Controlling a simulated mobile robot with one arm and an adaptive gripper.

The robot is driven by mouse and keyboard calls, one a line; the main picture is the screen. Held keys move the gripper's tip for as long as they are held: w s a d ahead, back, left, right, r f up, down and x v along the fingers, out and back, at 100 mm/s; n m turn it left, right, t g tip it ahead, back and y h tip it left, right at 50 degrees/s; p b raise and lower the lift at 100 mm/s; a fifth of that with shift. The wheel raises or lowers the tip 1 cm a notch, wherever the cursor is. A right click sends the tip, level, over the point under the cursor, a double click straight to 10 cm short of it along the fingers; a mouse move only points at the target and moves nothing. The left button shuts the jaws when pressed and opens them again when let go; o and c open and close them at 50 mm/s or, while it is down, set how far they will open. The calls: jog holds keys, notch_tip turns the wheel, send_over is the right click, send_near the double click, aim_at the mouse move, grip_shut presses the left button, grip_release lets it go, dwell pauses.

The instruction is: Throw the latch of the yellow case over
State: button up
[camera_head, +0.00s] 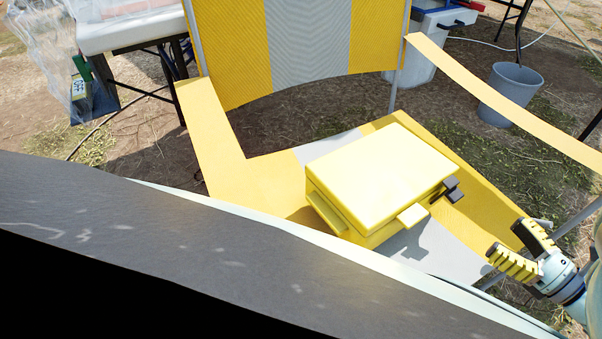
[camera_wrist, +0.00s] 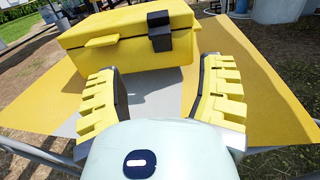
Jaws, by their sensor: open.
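The yellow case (camera_head: 380,175) lies with its lid down on the striped seat of a folding chair. Its black latch (camera_head: 452,187) is on the side facing my gripper. In the wrist view the case (camera_wrist: 120,55) is straight ahead, and the latch (camera_wrist: 160,38) spans the lid edge and the wall below, right of a yellow tab (camera_wrist: 102,41). I cannot tell whether the latch is fastened. My gripper (camera_head: 508,241) is at the lower right, apart from the case. Its yellow ridged fingers (camera_wrist: 164,82) are spread with nothing between them, pointing toward the case.
The chair's seat (camera_head: 440,258) is yellow and grey, with yellow armrest straps (camera_head: 500,98) on both sides and a backrest (camera_head: 310,45) behind. A grey bucket (camera_head: 510,92) stands at the right rear. A white table (camera_head: 130,30) is at the left rear.

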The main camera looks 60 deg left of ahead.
aim_at(458, 195)
jog(key=a+p, duration=0.1)
jog(key=a, duration=1)
jog(key=shift+a, duration=0.4)
jog(key=shift+c, duration=0.2)
grip_shut()
